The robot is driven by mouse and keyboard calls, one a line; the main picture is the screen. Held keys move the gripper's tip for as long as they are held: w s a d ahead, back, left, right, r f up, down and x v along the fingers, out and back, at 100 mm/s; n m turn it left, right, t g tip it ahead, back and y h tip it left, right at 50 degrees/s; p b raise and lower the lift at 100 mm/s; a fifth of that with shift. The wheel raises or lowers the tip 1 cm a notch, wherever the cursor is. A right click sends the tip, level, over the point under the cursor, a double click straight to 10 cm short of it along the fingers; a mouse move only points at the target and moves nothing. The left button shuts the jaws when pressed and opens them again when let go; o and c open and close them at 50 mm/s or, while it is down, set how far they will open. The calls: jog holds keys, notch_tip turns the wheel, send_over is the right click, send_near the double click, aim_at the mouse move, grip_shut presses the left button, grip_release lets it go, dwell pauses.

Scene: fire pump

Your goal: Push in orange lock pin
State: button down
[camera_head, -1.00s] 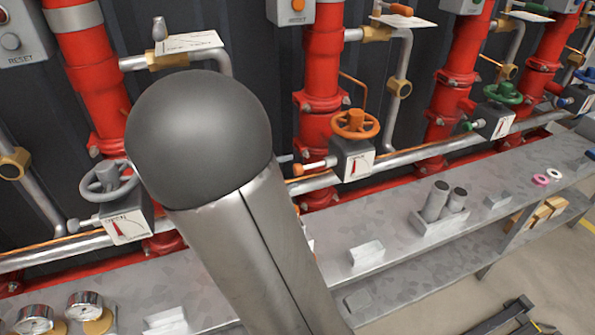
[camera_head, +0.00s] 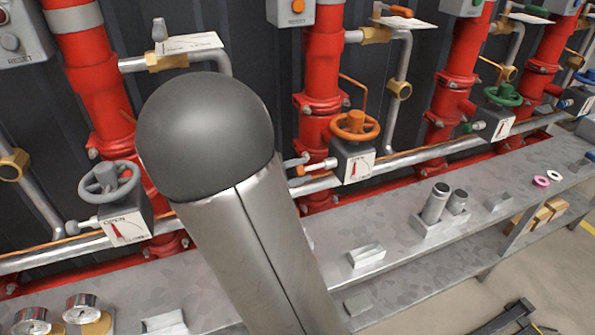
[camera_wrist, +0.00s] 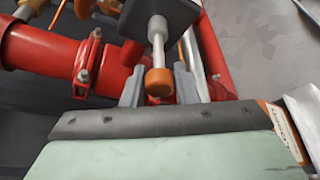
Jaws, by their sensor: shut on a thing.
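The orange lock pin (camera_wrist: 159,81) has an orange cap on a pale metal shaft. In the wrist view its shaft runs up to the dark underside of the valve box (camera_wrist: 160,18). My gripper (camera_wrist: 157,88) has one grey finger on each side of the cap and is shut on it. In the head view the pin's orange end (camera_head: 297,171) sticks out left of the valve box (camera_head: 358,164), under the orange handwheel (camera_head: 354,125). A length of pale shaft shows between cap and box. My arm hides most of my gripper there.
Red vertical pipes (camera_head: 321,75) and a horizontal silver pipe (camera_head: 415,154) surround the valve. A grey handwheel valve (camera_head: 109,182) stands left, and a green one (camera_head: 502,95) right. The grey shelf (camera_head: 400,268) below holds small metal parts.

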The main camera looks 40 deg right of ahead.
aim_at(304, 170)
jog(key=d, duration=0.1)
jog(key=s+d, duration=0.1)
jog(key=d, duration=0.1)
jog(key=shift+b, duration=0.4)
jog(key=c, duration=1.1)
grip_release()
jog(key=p+v, duration=0.2)
jog(key=v, duration=1.5)
jog(key=shift+w+a+r, duration=0.1)
jog(key=shift+a, duration=0.1)
jog(key=s+r+m+g+y+p, duration=0.2)
jog(key=s+g+y+p, duration=0.1)
jog(key=s+y+p, duration=0.3)
jog(key=s+a+r+m+t+y+p, duration=0.1)
jog(key=s+a+y+p, duration=0.1)
jog(key=a+y, duration=0.1)
jog(key=s+a+r+m+t+y+p, duration=0.1)
jog(key=s+a+r+y+p, duration=0.1)
jog(key=s+a+y+p, duration=0.1)
jog(key=s+a+r+m+y+p, duration=0.2)
jog(key=s+a+y+p, duration=0.1)
jog(key=a, duration=0.2)
jog(key=shift+a+t+y, duration=0.2)
jog(key=shift+t+y, duration=0.2)
